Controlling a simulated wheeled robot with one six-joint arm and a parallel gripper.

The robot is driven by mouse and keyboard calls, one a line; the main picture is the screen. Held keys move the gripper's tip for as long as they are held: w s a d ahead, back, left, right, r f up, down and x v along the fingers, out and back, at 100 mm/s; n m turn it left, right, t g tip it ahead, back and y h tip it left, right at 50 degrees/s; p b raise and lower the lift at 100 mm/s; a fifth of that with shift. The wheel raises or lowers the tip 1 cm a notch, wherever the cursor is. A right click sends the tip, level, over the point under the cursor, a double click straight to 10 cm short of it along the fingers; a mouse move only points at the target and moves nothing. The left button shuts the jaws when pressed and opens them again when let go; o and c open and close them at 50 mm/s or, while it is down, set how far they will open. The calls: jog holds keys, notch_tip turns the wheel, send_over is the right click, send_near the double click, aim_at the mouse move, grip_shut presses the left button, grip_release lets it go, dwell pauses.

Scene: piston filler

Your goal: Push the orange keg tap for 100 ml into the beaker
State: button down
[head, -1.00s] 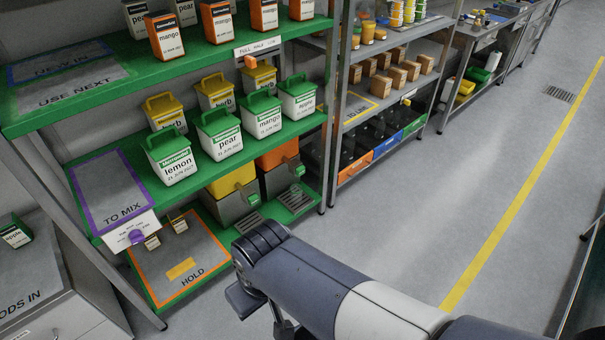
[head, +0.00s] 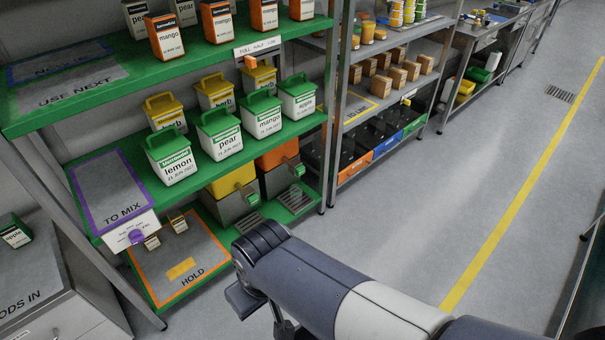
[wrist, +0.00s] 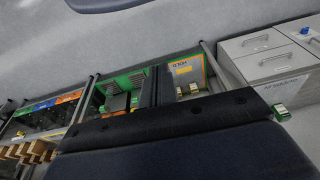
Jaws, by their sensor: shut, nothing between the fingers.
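The orange keg (head: 279,154) stands on the green shelf unit's lower level in the head view, with a grey front and a small green tap (head: 299,171). A yellow keg (head: 231,181) with a similar tap (head: 252,199) stands to its left. I cannot make out a beaker in either view. In the wrist view, tilted and nearly upside down, my gripper (wrist: 148,70) shows as two dark fingers close together, shut and empty. They are apart from the kegs. In the head view my arm hides the gripper.
Slotted drip trays (head: 246,222) lie before the kegs. The HOLD area (head: 163,271) left of them bears two small jars. Steel shelf posts (head: 333,110) stand beside the kegs. The grey floor (head: 420,220) to the right is clear.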

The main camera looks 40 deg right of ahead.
jog(key=shift+s+f, duration=0.1)
jog(key=shift+s, duration=0.05)
jog(key=w+d+f+m+t+y+b, duration=0.1)
jog(key=w+f+m+y+b, duration=0.1)
jog(key=w+f+m+b, duration=0.4)
jog(key=w+d+f+m+y+b, duration=0.1)
jog(key=w+f+m+b, duration=0.15)
jog(key=f+b, duration=0.65)
jog(key=w+d+f+m+t+y+b, duration=0.1)
jog(key=w+f+m+y+b, duration=0.15)
jog(key=f+m+b, duration=0.5)
jog(key=w+d+f+m+t+h+b, duration=0.1)
jog(key=d+f+m+t+h+b, duration=0.1)
jog(key=d+f+m+b, duration=0.5)
jog(key=w+d+f+m+t+h+b, duration=0.2)
jog(key=d+f+m+b, duration=0.6)
jog(key=d+f, duration=0.7)
notch_tip(320, 180, down, 5)
jog(key=shift+w+f+t+h, duration=0.1)
jog(key=shift+w+t+h, duration=0.15)
jog(key=shift+t+h, duration=0.3)
